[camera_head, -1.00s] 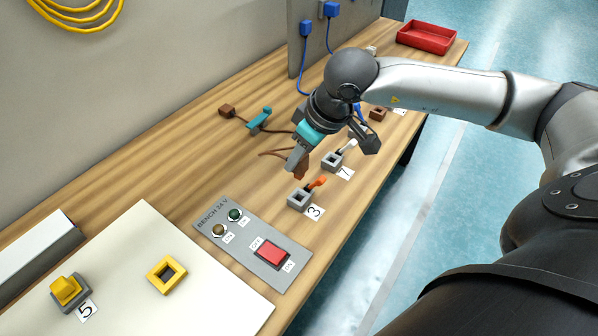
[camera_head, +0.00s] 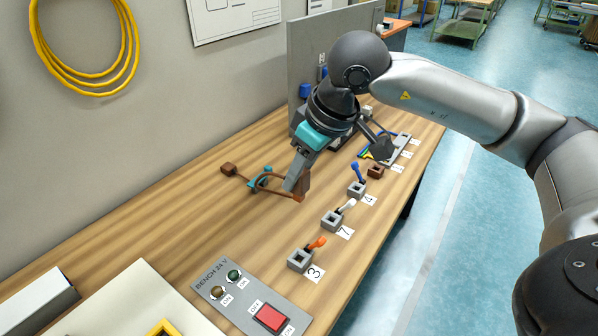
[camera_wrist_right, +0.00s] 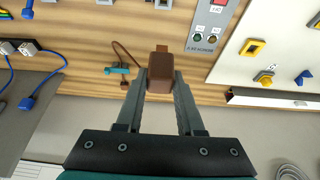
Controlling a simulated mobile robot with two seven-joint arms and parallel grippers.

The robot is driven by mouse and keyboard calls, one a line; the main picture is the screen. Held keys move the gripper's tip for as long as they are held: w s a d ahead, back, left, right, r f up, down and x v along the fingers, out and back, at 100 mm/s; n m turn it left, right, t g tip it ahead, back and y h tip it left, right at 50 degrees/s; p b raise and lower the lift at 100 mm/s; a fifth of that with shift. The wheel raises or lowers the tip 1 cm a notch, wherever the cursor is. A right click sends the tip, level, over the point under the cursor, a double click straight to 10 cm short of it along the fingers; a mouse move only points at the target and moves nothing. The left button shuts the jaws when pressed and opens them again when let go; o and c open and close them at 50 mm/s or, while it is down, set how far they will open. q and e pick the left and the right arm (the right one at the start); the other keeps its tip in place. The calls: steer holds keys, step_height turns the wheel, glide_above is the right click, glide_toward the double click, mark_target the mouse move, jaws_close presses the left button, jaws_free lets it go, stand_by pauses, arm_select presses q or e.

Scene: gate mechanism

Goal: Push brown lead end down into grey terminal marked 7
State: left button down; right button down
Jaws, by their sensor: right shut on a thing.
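My right gripper (camera_head: 296,186) is shut on the brown lead end (camera_head: 305,181), left of the grey terminal marked 7 (camera_head: 332,221) and apart from it. In the right wrist view, the brown lead end (camera_wrist_right: 160,76) sits between both fingers (camera_wrist_right: 160,92), with a brown tip beyond them. The terminal has a square opening on top and a raised white lever. The brown lead (camera_head: 275,190) curves left past a teal piece (camera_head: 260,181) to its other brown end (camera_head: 227,169). My left gripper is out of view.
Terminal 3 with an orange lever (camera_head: 300,260) stands nearer; terminal 4 with a blue lever (camera_head: 357,189) stands farther. A brown block (camera_head: 375,171) lies beyond. A grey panel with a red switch (camera_head: 270,318) is in front. The bench's left middle is mostly clear.

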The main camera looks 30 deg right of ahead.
mark_target(299, 200)
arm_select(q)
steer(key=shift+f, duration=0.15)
arm_select(e)
steer(key=shift+f, duration=0.15)
